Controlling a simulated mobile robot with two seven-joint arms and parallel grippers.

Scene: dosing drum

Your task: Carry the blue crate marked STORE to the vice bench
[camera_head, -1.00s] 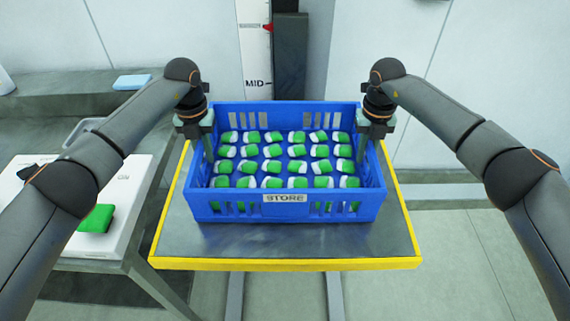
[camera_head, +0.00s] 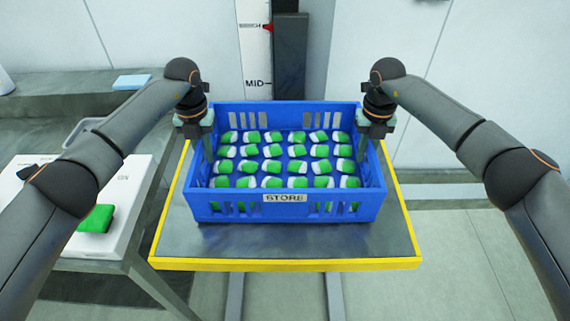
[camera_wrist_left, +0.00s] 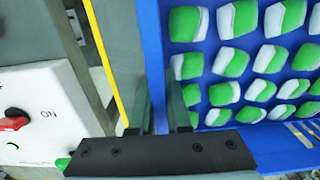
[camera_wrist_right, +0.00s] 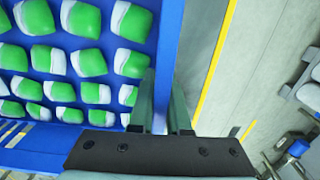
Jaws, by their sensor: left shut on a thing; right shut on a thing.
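The blue crate marked STORE (camera_head: 285,212) sits on a metal platform with yellow edges (camera_head: 290,245) in the head view. It holds rows of green and white pieces (camera_head: 271,166). My left gripper (camera_head: 207,150) is shut on the crate's left wall, and my right gripper (camera_head: 364,150) is shut on its right wall. In the left wrist view the jaws (camera_wrist_left: 165,118) straddle the blue wall. In the right wrist view the jaws (camera_wrist_right: 165,115) straddle the opposite wall. The vice bench cannot be made out for certain.
A white box with a green button (camera_head: 97,218) and a red switch (camera_wrist_left: 14,120) stands on a table at the left. A grey bench with a light blue item (camera_head: 132,81) is behind it. A scale post marked MID (camera_head: 257,60) rises behind the crate. Floor shows at right.

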